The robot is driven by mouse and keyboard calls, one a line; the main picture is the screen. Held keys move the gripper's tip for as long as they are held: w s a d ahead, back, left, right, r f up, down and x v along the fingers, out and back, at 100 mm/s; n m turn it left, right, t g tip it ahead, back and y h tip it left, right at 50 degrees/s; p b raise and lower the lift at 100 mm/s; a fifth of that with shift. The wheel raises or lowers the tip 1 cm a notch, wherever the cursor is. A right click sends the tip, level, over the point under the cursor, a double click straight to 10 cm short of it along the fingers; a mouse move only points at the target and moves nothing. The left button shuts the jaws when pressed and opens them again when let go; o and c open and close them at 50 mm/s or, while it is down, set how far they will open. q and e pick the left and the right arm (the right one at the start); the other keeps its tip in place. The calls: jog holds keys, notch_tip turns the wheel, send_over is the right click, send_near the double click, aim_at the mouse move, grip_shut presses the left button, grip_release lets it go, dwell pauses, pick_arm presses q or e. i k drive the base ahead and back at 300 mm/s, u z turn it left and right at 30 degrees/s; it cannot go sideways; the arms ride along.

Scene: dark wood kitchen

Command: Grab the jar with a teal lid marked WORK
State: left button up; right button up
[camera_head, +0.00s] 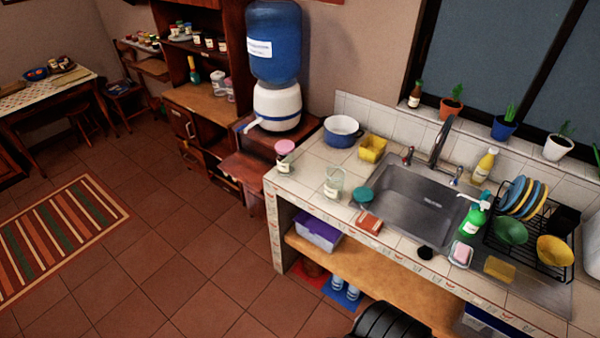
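A clear glass jar (333,186) with a pale label stands on the tiled counter, left of the sink; its label is too small to read. A round teal lid-like thing (361,195) is just right of it, at the sink's left edge; I cannot tell whether it lies loose or caps something. A jar with a pink lid (285,157) stands at the counter's left corner. No WORK marking is legible.
The sink (415,201) has a dish rack (535,235) on its right. A blue pot (342,131) and yellow container (373,148) stand behind the jars. A water dispenser (274,60) stands left of the counter. The tiled floor (165,255) at left is clear beside a striped rug (60,240).

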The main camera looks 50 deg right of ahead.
aim_at(335, 174)
jog(key=z, duration=0.2)
jog(key=i, duration=0.8)
jog(key=z, duration=1.3)
jog(key=i, duration=0.75)
jog(key=z, duration=0.85)
